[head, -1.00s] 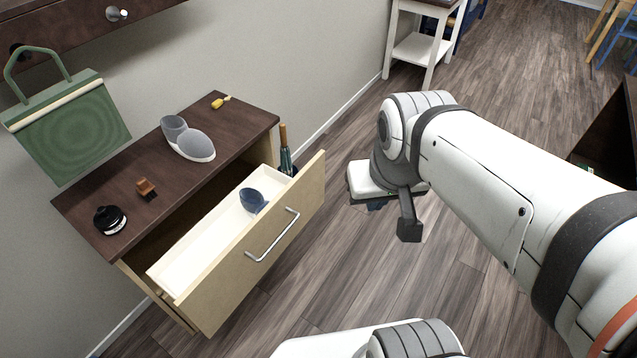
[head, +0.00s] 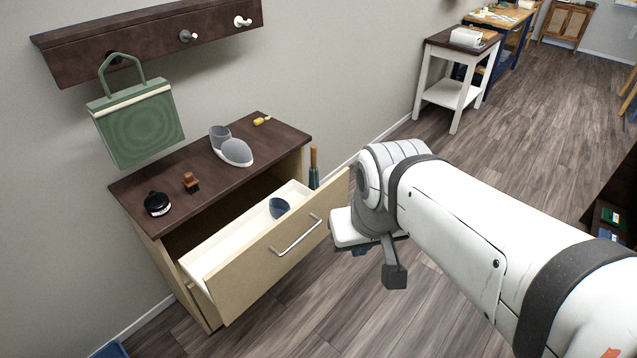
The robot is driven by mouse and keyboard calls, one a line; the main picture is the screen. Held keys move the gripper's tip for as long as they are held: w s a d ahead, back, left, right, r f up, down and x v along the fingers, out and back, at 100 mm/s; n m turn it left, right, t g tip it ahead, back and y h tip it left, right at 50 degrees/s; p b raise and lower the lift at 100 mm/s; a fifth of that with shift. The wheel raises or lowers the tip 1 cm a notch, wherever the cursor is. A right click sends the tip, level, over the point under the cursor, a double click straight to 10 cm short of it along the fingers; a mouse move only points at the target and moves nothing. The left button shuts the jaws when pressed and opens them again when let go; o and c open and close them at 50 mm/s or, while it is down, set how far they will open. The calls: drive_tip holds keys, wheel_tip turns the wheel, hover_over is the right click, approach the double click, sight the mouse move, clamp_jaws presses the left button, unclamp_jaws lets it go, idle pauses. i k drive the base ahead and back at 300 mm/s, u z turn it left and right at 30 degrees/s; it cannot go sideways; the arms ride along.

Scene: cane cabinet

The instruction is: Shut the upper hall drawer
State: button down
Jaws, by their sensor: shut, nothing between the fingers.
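The upper drawer (head: 297,237) of the hall cabinet is pulled far out, with a pale wood front, a bar handle and a white inside. A blue cup-like item (head: 279,207) sits inside it. A second drawer front or edge shows just below at the left. My gripper (head: 359,249) is at the end of my arm, just right of the drawer front's right end in the picture. It points down, is mostly hidden by my wrist, and holds nothing. I cannot tell whether my wrist touches the drawer.
A green bag (head: 137,127) hangs from the wall rack. A green umbrella (head: 314,170) stands behind the drawer. Floor in front is clear.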

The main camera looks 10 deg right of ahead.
sight(236, 265)
drive_tip(key=z, duration=0.05)
drive_tip(key=i, duration=1)
drive_tip(key=u, duration=0.05)
